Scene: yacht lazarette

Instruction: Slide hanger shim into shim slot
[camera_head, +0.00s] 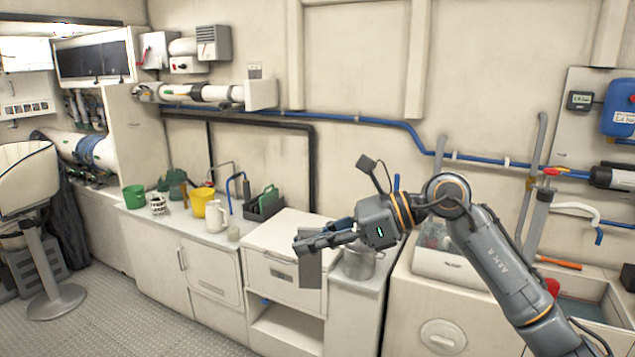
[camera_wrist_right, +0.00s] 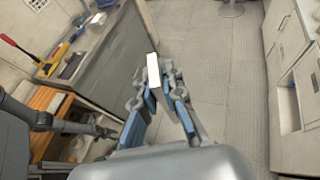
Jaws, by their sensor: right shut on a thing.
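My right gripper (camera_head: 312,240) reaches in from the right in the head view, above the front of the counter. It is shut on a flat grey plate, the hanger shim (camera_head: 310,273), which hangs down below the fingers. In the right wrist view the shim (camera_wrist_right: 153,70) shows as a pale narrow block between the blue-padded fingers (camera_wrist_right: 155,88). A dark arm at the left of the wrist view seems to end in my left gripper (camera_wrist_right: 98,130); its jaws are too small to read. I cannot make out the shim slot for certain.
A white pipe (camera_head: 205,93) runs along the back wall into a pale block (camera_head: 261,94). The counter holds a yellow bucket (camera_head: 201,201), a white jug (camera_head: 216,216), a dark caddy (camera_head: 264,204) and a metal pot (camera_head: 358,262). The floor (camera_head: 130,310) at the left is mostly clear.

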